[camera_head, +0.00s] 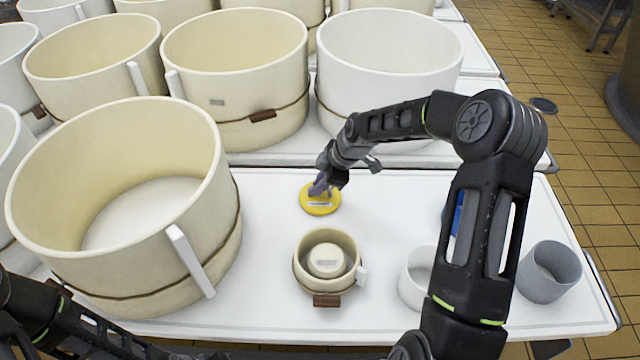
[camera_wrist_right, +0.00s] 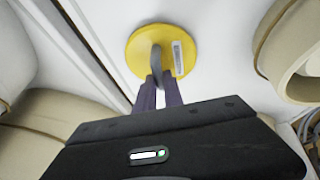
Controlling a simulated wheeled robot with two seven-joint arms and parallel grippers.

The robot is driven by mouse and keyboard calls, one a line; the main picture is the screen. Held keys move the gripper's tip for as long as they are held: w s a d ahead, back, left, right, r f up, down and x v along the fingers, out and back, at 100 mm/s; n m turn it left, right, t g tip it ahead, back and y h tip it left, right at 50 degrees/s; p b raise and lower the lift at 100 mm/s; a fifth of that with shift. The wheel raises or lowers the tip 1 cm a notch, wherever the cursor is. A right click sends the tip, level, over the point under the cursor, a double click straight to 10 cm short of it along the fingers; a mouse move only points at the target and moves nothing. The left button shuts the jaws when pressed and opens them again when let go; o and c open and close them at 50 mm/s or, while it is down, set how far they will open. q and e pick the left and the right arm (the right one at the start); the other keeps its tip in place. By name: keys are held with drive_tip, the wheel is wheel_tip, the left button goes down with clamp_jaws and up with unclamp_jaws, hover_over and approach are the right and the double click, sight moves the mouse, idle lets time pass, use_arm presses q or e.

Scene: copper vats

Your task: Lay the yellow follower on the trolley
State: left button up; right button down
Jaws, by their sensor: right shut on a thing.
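The yellow follower (camera_head: 331,199), a round disc with a grey handle and a pale label, is at the middle of the white top. It also shows in the right wrist view (camera_wrist_right: 138,50). My right gripper (camera_head: 319,186) is shut on its handle; the purple fingers (camera_wrist_right: 160,92) pinch the handle's near end. The disc is at or just above the white trolley-like top (camera_head: 270,205); I cannot tell whether it touches. My left arm shows at the bottom left, but its gripper is out of view.
A small cream vat (camera_head: 299,278) with a block inside stands just in front of the follower. A big cream vat (camera_head: 215,160) is at the left. A white ring-shaped pot (camera_head: 411,290) and a grey cup (camera_head: 549,272) are at the right. More large vats stand behind.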

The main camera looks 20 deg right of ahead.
drive_tip(key=c, duration=1.4)
unclamp_jaws()
drive_tip(key=shift+o, duration=0.2)
drive_tip(key=shift+r, duration=0.1)
drive_tip(key=shift+r+p, duration=2)
drive_tip(key=shift+r, duration=1.45)
